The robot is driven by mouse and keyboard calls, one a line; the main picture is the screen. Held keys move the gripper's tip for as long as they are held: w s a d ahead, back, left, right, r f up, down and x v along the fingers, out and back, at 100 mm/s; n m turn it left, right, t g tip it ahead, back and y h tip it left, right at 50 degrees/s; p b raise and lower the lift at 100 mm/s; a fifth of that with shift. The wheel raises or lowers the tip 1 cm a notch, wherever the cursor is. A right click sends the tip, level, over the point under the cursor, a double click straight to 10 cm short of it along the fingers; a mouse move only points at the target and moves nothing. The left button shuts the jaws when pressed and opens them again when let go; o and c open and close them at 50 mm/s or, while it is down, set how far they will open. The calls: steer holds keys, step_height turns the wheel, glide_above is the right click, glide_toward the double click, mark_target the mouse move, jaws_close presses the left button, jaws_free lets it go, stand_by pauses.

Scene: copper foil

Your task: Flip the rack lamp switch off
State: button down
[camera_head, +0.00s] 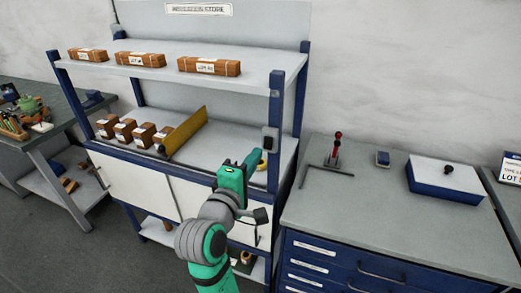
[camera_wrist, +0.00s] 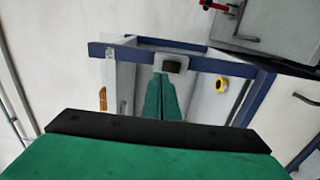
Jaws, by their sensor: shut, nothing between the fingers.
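The rack lamp switch (camera_head: 269,139) is a small grey box with a dark face on the blue front right post of the rack. It also shows in the wrist view (camera_wrist: 174,65), just beyond my fingertips. Its on or off position is too small to tell. My gripper (camera_head: 256,156) is green, shut and empty, and points toward the post just below and left of the switch. In the wrist view its fingers (camera_wrist: 163,84) lie together and end close to the switch; I cannot tell whether they touch it.
The rack's upper shelf (camera_head: 160,65) holds several labelled brown packs. Brown boxes and a yellow angled bar (camera_head: 184,132) stand on the lower one. A yellow ring (camera_wrist: 222,85) lies near the post. At right, a blue drawer cabinet bears a red-knobbed lever (camera_head: 336,148) and a blue-white box (camera_head: 445,181).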

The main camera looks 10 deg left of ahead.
steer(key=s, duration=0.6)
steer(key=shift+s+a+r, duration=0.25)
steer(key=shift+a+r, duration=0.1)
steer(key=shift+a, duration=0.05)
steer(key=s+d+f+m+g+y, duration=0.1)
steer(key=s+d+f+m, duration=0.15)
steer(key=f, duration=0.65)
steer(key=s+d+f+m+y, duration=0.1)
steer(key=s+f, duration=0.3)
steer(key=f, duration=0.4)
steer(key=s+d+f+m+g+y, duration=0.1)
steer(key=s+d+f+m+y, duration=0.15)
steer(key=f, duration=0.65)
steer(key=s+d+f+m, duration=0.2)
steer(key=s+d+m, duration=0.1)
steer(key=s, duration=0.5)
steer(key=s+d+f+m+h, duration=0.1)
steer(key=s+d+f+m, duration=0.1)
steer(key=s, duration=0.7)
steer(key=s+d+f+m+h, duration=0.1)
steer(key=s+d+m, duration=0.3)
steer(key=s, duration=0.4)
steer(key=shift+s+d+f+m, duration=0.15)
steer(key=shift+d+f+m, duration=0.05)
steer(key=shift+f+m, duration=0.65)
